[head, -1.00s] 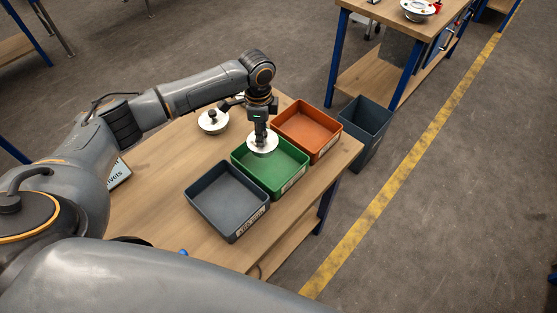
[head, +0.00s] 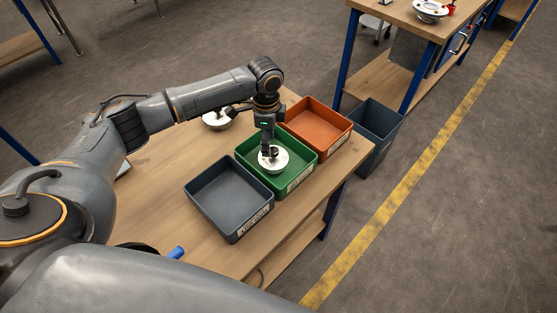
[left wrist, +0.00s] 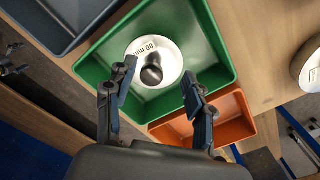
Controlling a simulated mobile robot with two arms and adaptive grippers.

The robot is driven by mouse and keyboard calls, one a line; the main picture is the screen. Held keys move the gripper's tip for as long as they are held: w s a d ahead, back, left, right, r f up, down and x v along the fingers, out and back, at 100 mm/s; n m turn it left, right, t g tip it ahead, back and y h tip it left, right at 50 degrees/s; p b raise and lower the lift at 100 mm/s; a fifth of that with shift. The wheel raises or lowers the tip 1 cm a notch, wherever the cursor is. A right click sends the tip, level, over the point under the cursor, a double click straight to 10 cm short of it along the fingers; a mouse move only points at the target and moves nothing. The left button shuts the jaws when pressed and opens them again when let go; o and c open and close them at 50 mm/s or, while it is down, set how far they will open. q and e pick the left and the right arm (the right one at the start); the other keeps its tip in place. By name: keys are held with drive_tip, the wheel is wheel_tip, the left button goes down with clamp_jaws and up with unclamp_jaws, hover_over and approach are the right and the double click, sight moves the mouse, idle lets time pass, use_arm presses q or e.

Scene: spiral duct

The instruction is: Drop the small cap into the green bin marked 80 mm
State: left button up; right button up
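The small cap (head: 273,160) is a white disc with a dark knob, inside the walls of the green bin (head: 305,172). In the left wrist view the cap (left wrist: 170,53) reads "80 mm" and lies over the floor of the green bin (left wrist: 207,32); I cannot tell if it rests flat. My left gripper (head: 268,151) is just above the cap. In the left wrist view its fingers (left wrist: 155,80) stand apart on both sides of the knob, with gaps and no contact visible. The bin's front label is too small to read. My right gripper is not in view.
A dark grey bin (head: 205,198) stands to the left and an orange bin (head: 340,138) to the right of the green one. Another white cap (head: 217,120) sits behind on the wooden table (head: 160,190). A grey floor bin (head: 382,150) stands beyond the table's right edge.

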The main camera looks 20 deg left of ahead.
use_arm(q)
wheel_tip(320, 180, up, 12)
idle(0.7)
idle(0.4)
